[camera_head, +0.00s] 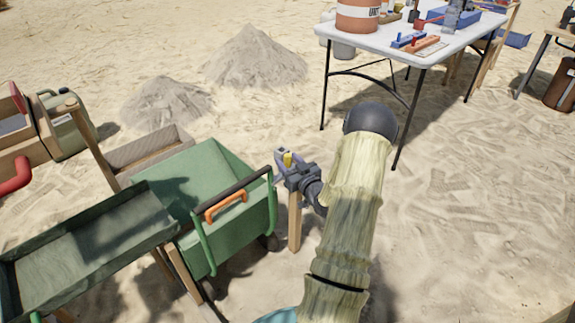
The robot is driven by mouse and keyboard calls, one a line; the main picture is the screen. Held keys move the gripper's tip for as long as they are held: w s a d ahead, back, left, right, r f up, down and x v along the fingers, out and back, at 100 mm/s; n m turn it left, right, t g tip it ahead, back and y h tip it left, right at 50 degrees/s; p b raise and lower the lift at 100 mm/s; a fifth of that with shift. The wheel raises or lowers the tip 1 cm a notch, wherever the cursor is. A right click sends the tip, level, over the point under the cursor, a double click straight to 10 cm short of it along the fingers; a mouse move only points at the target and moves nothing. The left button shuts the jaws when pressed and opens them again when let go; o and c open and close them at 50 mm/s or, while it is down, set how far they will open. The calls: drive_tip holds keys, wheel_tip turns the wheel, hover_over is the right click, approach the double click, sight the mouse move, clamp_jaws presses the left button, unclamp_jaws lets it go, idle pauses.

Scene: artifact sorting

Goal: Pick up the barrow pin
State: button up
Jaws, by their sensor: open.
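My gripper (284,160) is at the end of my arm, beside the right end of the green barrow (210,178). Its jaws are open. A small yellow piece (288,158) shows at the jaws, above the top of a wooden post (294,222). I cannot tell whether it touches the jaws or whether it is the barrow pin. An orange loop-shaped piece (225,205) is at the barrow's dark handle bar, left of my gripper. No other thing can be clearly made out as the barrow pin.
A dark green tray (85,252) stands left of the barrow. A white folding table (390,45) with tools and an orange bucket (358,16) stands at the back right. Sand piles (254,60) lie behind. The sand at the right is clear.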

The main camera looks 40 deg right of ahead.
drive_tip(key=shift+w+d, duration=0.1)
drive_tip(key=shift+w, duration=0.45)
drive_tip(key=shift+c, duration=0.5)
clamp_jaws()
